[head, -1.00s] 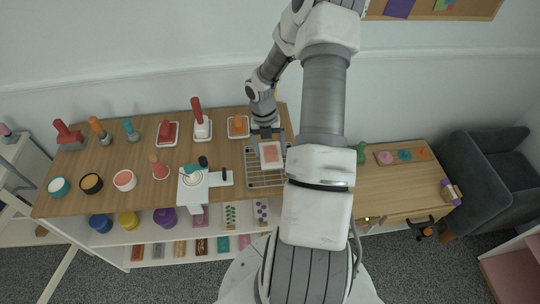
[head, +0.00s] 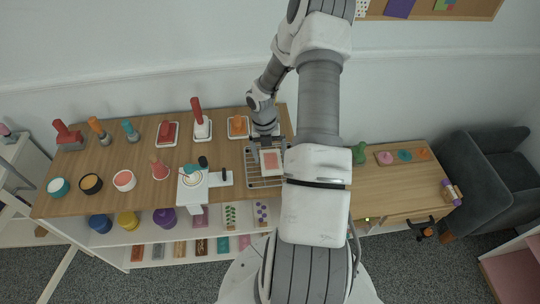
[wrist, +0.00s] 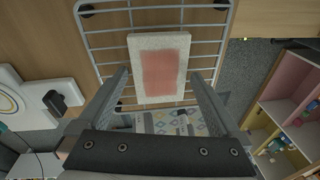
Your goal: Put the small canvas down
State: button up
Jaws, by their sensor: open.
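The small canvas (wrist: 160,66), white with a pink painted patch, appears to lie flat on the grey wire rack (wrist: 106,41). In the head view the canvas (head: 273,161) is over the right part of the rack (head: 252,170) on the wooden worktop. My gripper (wrist: 158,82) is open, one finger on each side of the canvas's near end. Narrow gaps seem to show between the fingers and the canvas edges. In the head view my gripper (head: 269,145) is at the canvas's far end, and my arm hides some of the worktop to the right.
A white machine (head: 194,184) with a dark handle stands left of the rack. A white tray with an orange item (head: 237,124) is behind it. Stamps and paint pots fill the left worktop. The worktop's front edge is close, with shelves below.

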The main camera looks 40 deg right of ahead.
aim_at(266, 157)
notch_tip(266, 157, up, 12)
jog(key=w+p, duration=0.1)
jog(key=shift+w+a, duration=0.15)
jog(key=shift+w, duration=0.25)
dwell(0.3)
